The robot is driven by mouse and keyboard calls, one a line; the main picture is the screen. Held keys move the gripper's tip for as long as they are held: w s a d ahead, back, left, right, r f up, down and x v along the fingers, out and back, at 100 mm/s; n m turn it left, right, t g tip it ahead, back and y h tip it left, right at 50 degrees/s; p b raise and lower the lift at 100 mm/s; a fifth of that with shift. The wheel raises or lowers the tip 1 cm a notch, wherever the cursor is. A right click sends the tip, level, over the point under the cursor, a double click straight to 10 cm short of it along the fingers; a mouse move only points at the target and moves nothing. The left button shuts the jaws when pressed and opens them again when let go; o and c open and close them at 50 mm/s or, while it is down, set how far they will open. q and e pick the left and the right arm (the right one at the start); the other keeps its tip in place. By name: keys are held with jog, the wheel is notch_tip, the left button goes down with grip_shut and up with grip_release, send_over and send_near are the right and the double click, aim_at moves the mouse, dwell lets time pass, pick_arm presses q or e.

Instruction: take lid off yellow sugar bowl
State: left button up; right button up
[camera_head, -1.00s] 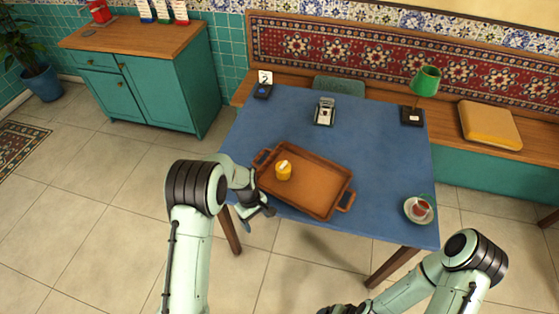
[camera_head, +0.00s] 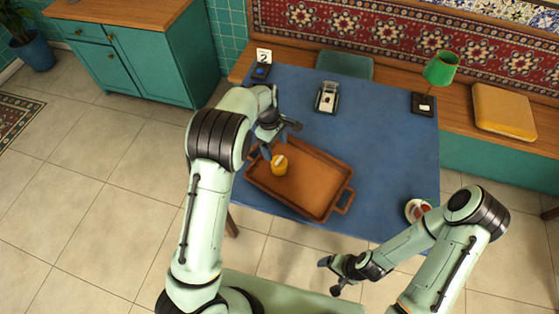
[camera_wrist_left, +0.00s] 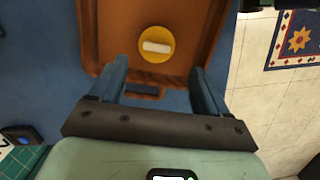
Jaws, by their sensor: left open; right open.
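The yellow sugar bowl (camera_head: 279,167) stands on the brown tray (camera_head: 318,203), near the tray's far left part. Its lid has a pale bar-shaped handle, seen from above in the left wrist view (camera_wrist_left: 157,47). My left gripper (camera_head: 279,137) is open and empty, above the tray's far left edge and just beyond the bowl. In the left wrist view its two blue fingers (camera_wrist_left: 158,80) are spread apart, with the bowl beyond them and untouched. My right gripper (camera_head: 332,275) is open and empty, in front of the table's near edge.
The tray lies on the blue table (camera_head: 385,140). A small framed stand (camera_head: 327,97), a green lamp (camera_head: 439,70) and a cup on a saucer (camera_head: 418,210) are on the table. A dark box with a card (camera_head: 261,71) is at the far left corner. The table's middle right is clear.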

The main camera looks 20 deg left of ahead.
aim_at(279, 160)
pick_arm(q)
jog(key=f, duration=0.4)
jog(key=d+f, duration=0.1)
jog(key=f, duration=0.2)
jog(key=shift+w+f, duration=0.1)
jog(key=c, duration=1)
